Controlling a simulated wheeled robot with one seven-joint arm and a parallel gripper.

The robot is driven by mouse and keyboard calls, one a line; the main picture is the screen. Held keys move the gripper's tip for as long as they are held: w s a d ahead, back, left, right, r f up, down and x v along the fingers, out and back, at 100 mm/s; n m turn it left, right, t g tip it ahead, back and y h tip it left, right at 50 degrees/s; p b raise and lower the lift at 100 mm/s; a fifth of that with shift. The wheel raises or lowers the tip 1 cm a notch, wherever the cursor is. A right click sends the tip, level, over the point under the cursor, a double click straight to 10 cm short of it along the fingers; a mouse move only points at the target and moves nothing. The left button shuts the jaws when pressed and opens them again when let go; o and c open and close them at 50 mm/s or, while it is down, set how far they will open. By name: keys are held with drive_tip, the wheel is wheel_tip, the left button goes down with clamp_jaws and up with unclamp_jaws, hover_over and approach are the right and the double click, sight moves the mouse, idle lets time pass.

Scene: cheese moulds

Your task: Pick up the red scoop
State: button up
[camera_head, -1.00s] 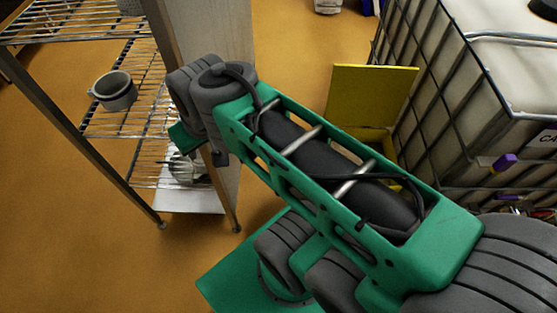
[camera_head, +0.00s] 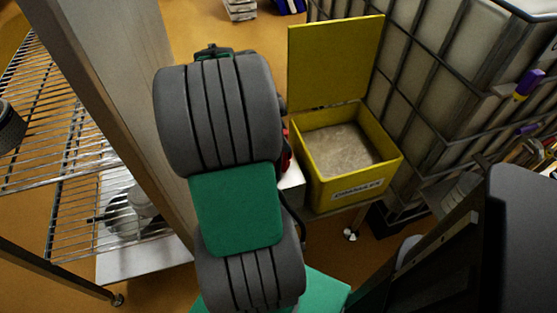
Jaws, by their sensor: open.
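A small red patch (camera_head: 286,160) shows at the right edge of my arm, beside the yellow bin. It may be part of the red scoop, but my arm hides the rest and I cannot tell. My gripper does not show clearly; my own green and grey arm links fill the middle of the view and cover the area where it may be.
A yellow bin (camera_head: 390,163) with its lid raised holds pale grainy material. A caged white tank (camera_head: 450,70) stands close on its right. A wire shelf rack (camera_head: 60,150) with metal ware stands at left.

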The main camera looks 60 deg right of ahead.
drive_tip(key=x, duration=0.4)
drive_tip(key=shift+a+f, duration=0.15)
drive_tip(key=shift+f, duration=0.05)
drive_tip(key=shift+c, duration=0.3)
clamp_jaws()
idle(0.8)
